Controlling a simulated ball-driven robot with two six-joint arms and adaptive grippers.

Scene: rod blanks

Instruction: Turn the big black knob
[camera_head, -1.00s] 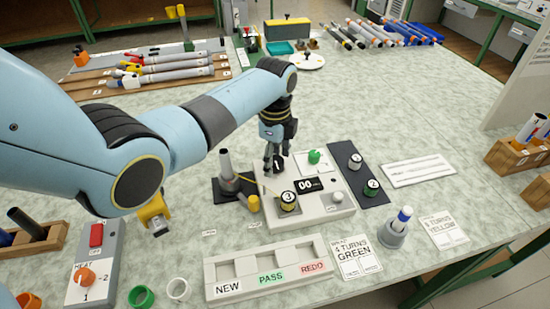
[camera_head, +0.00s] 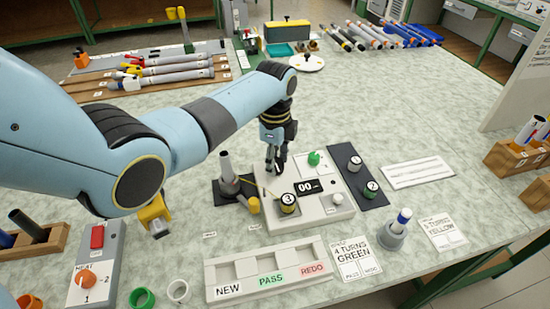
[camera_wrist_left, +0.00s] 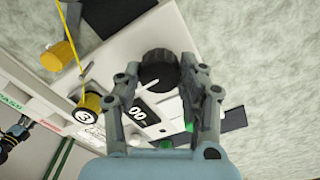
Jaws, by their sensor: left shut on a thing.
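The big black knob (camera_wrist_left: 158,70) sits on the back left part of the pale grey winding device (camera_head: 312,217). My left gripper (camera_wrist_left: 160,68) points down over it, with one finger on each side of the knob, shut on it. In the head view the left gripper (camera_head: 275,165) hides most of the knob. The display (camera_head: 308,187) on the device reads 00. A spool marked 3 (camera_head: 288,202) is on the device's front left, with a yellow strand leading to it.
A green button (camera_head: 314,158) and a light grey knob (camera_head: 338,199) are on the device. A dark stand (camera_head: 226,165) is close to its left. A dark mat with spools 1 (camera_head: 355,162) and 2 (camera_head: 371,188) lies right. A labelled tray (camera_head: 268,268) lies in front.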

